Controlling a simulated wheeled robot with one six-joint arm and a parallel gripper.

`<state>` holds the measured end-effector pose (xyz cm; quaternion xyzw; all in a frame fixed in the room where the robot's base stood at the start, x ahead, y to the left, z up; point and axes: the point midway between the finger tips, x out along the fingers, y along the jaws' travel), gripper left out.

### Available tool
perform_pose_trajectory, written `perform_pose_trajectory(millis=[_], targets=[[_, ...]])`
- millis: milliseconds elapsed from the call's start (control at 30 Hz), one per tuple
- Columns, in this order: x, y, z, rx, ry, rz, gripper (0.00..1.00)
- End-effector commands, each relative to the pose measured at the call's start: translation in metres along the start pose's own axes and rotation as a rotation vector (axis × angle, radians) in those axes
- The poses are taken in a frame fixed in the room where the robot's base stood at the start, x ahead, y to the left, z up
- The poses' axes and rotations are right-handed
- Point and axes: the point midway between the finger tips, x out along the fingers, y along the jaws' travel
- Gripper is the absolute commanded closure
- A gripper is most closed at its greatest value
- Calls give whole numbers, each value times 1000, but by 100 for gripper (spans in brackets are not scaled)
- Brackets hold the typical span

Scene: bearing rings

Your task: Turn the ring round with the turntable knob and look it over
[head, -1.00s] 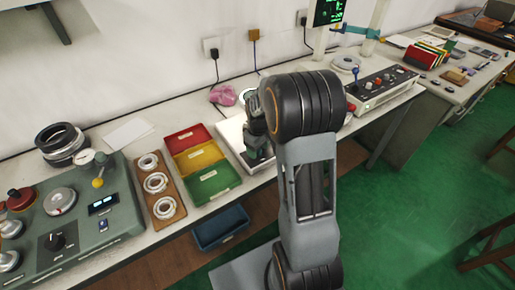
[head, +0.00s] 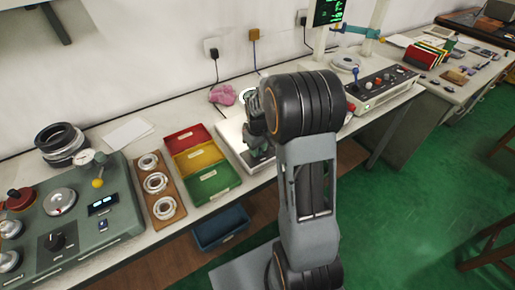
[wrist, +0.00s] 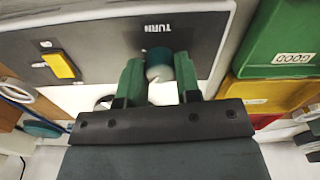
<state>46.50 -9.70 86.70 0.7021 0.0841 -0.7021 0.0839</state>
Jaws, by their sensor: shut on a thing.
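My gripper (wrist: 159,75) has its two green fingers closed around a round teal and pale knob (wrist: 158,58) beside the word TURN on a grey panel, in the wrist view. In the head view my gripper (head: 258,138) is over the white inspection unit (head: 229,132), and my arm hides the knob and much of the unit. A pale curved edge shows left of the fingers in the wrist view, mostly hidden.
Red (head: 187,138), yellow (head: 199,157) and green (head: 213,185) trays stand left of the unit. A wooden rack (head: 163,207) holds three rings. A gauge station (head: 85,230) is at far left, a blue bin (head: 221,227) below. A yellow block (wrist: 59,66) is on the panel.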

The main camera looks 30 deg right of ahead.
Motion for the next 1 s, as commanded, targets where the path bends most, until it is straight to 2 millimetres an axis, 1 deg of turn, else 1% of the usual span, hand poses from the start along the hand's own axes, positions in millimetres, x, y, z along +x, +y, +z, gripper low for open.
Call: perform_pose_trajectory(millis=[300, 500, 733, 1000], targets=[[0, 0, 0, 216, 0, -1, 93], [0, 0, 0, 314, 0, 0, 93], [0, 0, 0, 374, 0, 0, 93], [-1, 0, 0, 388, 1, 0, 93]])
